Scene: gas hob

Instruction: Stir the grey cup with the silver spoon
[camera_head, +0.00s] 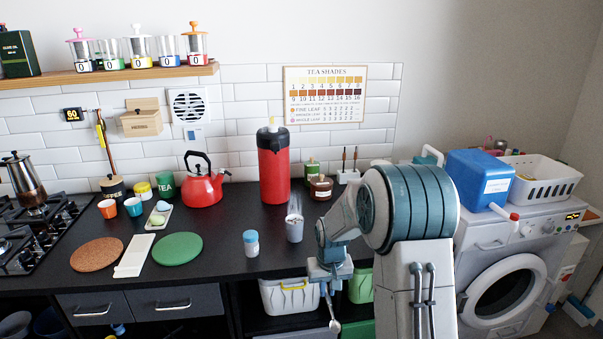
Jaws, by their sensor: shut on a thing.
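The grey cup (294,230) stands upright on the dark counter, near its front edge, with what looks like clear or silvery tall items rising from it; I cannot make out its inside. My gripper (328,280) is to the right of the cup and lower in the picture, in front of the counter's edge. It is shut on the silver spoon (334,325), which hangs down with its bowl lowest, apart from the cup.
A white jar with a blue lid (251,243) stands left of the cup. A red flask (273,170) and a red kettle (202,188) stand behind. A green round mat (177,249) lies further left. Bins (284,298) sit on the shelf under the counter.

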